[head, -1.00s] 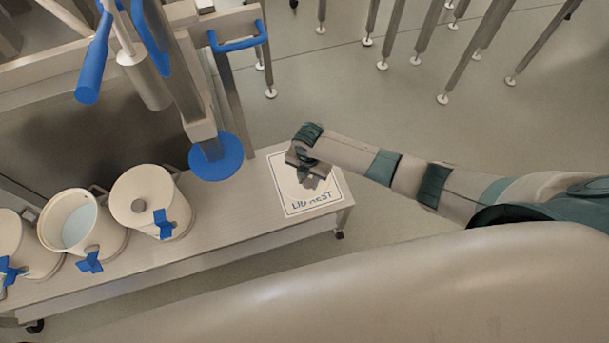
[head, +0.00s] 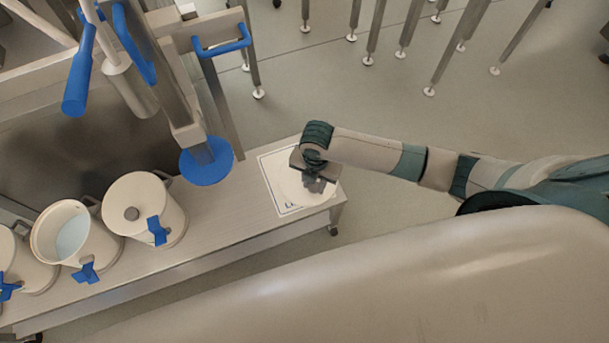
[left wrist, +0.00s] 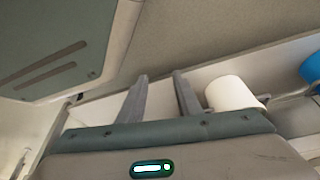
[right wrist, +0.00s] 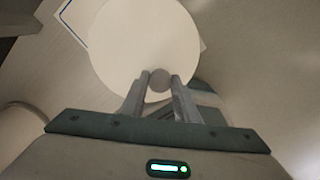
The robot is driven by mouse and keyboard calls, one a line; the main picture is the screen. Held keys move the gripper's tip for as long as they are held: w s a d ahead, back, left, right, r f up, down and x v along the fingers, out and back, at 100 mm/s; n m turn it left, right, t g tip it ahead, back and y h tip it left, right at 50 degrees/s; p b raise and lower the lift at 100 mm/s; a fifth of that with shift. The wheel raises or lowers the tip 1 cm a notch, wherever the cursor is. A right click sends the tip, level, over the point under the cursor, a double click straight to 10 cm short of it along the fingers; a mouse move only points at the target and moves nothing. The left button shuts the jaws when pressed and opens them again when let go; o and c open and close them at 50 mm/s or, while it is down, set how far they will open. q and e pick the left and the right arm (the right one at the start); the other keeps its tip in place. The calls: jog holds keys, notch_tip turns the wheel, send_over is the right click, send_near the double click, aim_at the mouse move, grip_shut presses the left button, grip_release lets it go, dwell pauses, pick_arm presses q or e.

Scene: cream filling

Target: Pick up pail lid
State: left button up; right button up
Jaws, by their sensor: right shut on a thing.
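The cream round pail lid (head: 290,187) is over the white LID REST mat (head: 271,170), partly hidden in the head view by my right gripper (head: 318,180). In the right wrist view the lid (right wrist: 145,40) is a plain disc with a grey knob (right wrist: 160,79). My right gripper (right wrist: 159,82) is shut on that knob. The lid covers most of the mat's lettering and seems raised a little; the exact gap is hidden. My left gripper (left wrist: 160,78) shows only in the left wrist view, open with nothing between its fingers.
Several cream pails with blue taps stand at left on the steel bench, one lidded (head: 145,205) and one open (head: 68,232). A blue disc (head: 206,162) on a steel frame is left of the mat. Open floor lies right of the bench.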

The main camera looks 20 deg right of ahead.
jog(key=s+r, duration=0.1)
jog(key=s+d+r, duration=0.1)
jog(key=s, duration=0.2)
jog(key=shift+s+d+r, duration=0.25)
jog(key=shift+r, duration=0.15)
pick_arm(q)
jog(key=shift+w+a+r, duration=0.1)
jog(key=shift+w, duration=0.15)
jog(key=shift+d, duration=0.45)
jog(key=shift+a, duration=0.2)
pick_arm(e)
jog(key=shift+w+r+m, duration=0.35)
jog(key=shift+r+m, duration=0.05)
jog(key=shift+r, duration=0.1)
pick_arm(q)
jog(key=shift+w+d+r+t+p, duration=0.5)
jog(key=shift+w+d+t+p, duration=0.15)
jog(key=shift+p, duration=0.15)
pick_arm(e)
jog(key=w+d+r+m, duration=0.1)
jog(key=w+r+m, duration=0.1)
jog(key=r+m, duration=1.1)
jog(key=w+r+m, duration=0.3)
jog(key=r+m, duration=1)
jog(key=r, duration=0.6)
jog(key=shift+w+d+r+m, duration=0.25)
jog(key=shift+d+r+m, duration=0.05)
jog(key=shift+d+r, duration=0.1)
